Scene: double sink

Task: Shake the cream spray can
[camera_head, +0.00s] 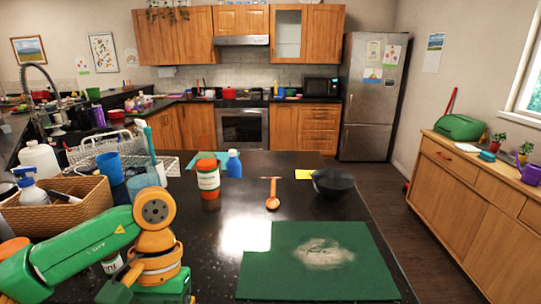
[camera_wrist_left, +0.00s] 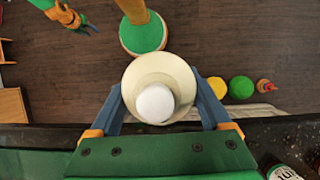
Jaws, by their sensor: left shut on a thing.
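The can (camera_wrist_left: 160,72) is seen end-on in the left wrist view, with a cream-coloured rounded shoulder and a white cap (camera_wrist_left: 155,103). My left gripper (camera_wrist_left: 162,98) is shut on it, with one blue finger on each side. The can's lower body is hidden behind its top. The floor shows beyond it, past the dark counter edge. In the head view my left arm reaches in at lower left; the fingers and the can do not show there. My right gripper (camera_wrist_left: 78,22) is at the top left of the wrist view, apart from the can, its blue fingers spread and empty.
A dark counter holds a green mat (camera_head: 290,284), an orange-lidded jar (camera_head: 208,180), a blue bottle (camera_head: 234,164), an orange spoon (camera_head: 272,196), a black bowl (camera_head: 333,183) and a wicker basket (camera_head: 75,212). A labelled bottle (camera_wrist_left: 283,172) stands near the edge beside my left gripper.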

